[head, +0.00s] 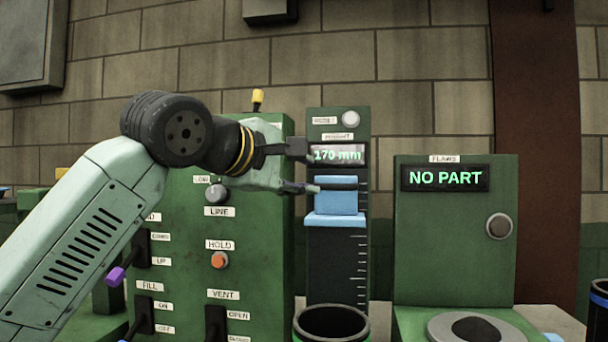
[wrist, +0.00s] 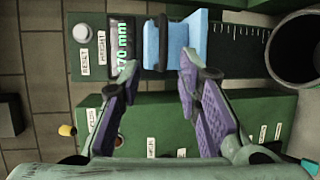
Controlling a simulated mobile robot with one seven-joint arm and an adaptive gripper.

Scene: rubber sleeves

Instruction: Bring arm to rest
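My arm comes in from the left in the head view, raised and bent at a dark joint. My gripper (head: 306,170) is open, its two fingers apart and no object held between them. The fingertips are near the left side of a blue sliding block (head: 336,200) on the height gauge (head: 338,260). In the wrist view, the purple-padded fingers of my gripper (wrist: 158,68) are spread, and the blue block (wrist: 158,45) lies just beyond the tips. I cannot tell whether a fingertip touches it. The gauge display (head: 338,155) reads 170 mm.
A green control panel (head: 260,200) with knobs, levers and an orange HOLD button stands behind my arm. A dark round container (head: 331,322) is in front of the gauge. A green flaws station (head: 440,240) at the right reads NO PART. Brick wall lies behind.

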